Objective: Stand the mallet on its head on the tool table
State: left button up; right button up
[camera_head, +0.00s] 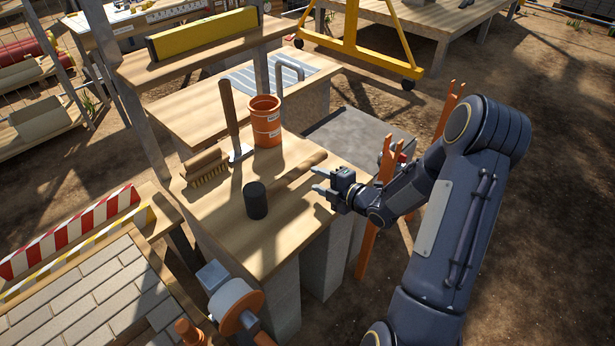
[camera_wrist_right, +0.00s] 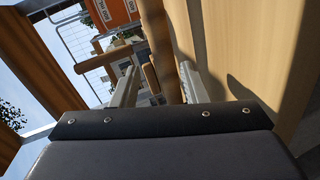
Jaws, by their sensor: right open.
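The mallet lies on the wooden tool table (camera_head: 228,228) in the head view. Its black head (camera_head: 256,201) is toward the front, and its wooden handle (camera_head: 305,166) points back and to the right. My right gripper (camera_head: 318,179) is open and empty, close to the handle at the table's right side. In the right wrist view, a wooden length that looks like the handle (camera_wrist_right: 163,50) shows between and beyond the two open fingers (camera_wrist_right: 157,85). Whether the fingers touch it I cannot tell. My left gripper is not in view.
A shelf with a yellow level (camera_head: 203,33) rises behind. Orange posts (camera_head: 372,215) stand right of the table. The table's front is clear.

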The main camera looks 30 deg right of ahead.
jog(key=shift+s+d+r, duration=0.15)
jog(key=shift+s, duration=0.25)
jog(key=shift+s+d+r, duration=0.1)
jog(key=shift+s+r, duration=0.05)
jog(key=shift+r, duration=0.05)
jog(key=s+r+m+g+h, duration=0.45)
jog(key=s+r+m, duration=0.35)
jog(key=r+m, duration=0.3)
jog(key=s+a+m+g+y, duration=0.2)
jog(key=s+a+m, duration=0.3)
jog(key=s, duration=0.5)
jog(key=s+a+r+m+g+y, duration=0.1)
jog(key=s+a+m+g, duration=0.1)
jog(key=s+a+m, duration=0.3)
jog(key=s+a, duration=0.3)
jog(key=s, duration=0.1)
jog(key=shift+s+y, duration=0.35)
